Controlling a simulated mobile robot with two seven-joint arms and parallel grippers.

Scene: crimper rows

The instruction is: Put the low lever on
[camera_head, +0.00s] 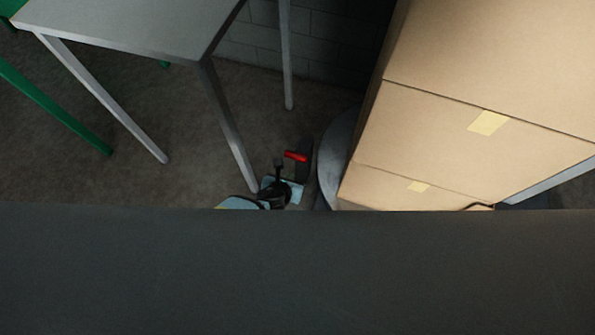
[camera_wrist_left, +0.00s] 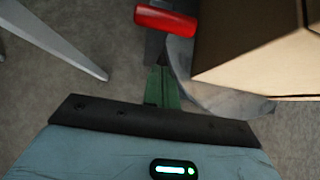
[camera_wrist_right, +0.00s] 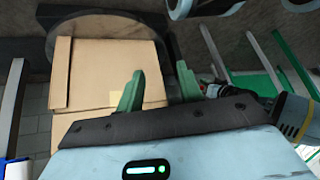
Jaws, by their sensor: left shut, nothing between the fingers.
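The low lever has a red grip (camera_head: 296,156) on a dark mount, low near the floor, between a table leg and a round grey base. The red grip lies roughly crosswise. It also shows at the top of the left wrist view (camera_wrist_left: 166,20). My left gripper (camera_head: 296,180) is just below the red grip in the head view. In the left wrist view its green fingers (camera_wrist_left: 161,72) are together and empty, pointing at the dark part under the grip; contact cannot be told. My right gripper (camera_wrist_right: 158,84) has its green fingers apart, with nothing between them.
Tall stacked cardboard boxes (camera_head: 450,110) stand close right of the lever, above the round grey base (camera_head: 333,160). A grey table (camera_head: 130,25) with metal legs stands left. A dark surface hides the lower head view. The right wrist view shows a cardboard box (camera_wrist_right: 112,70) beyond the fingers.

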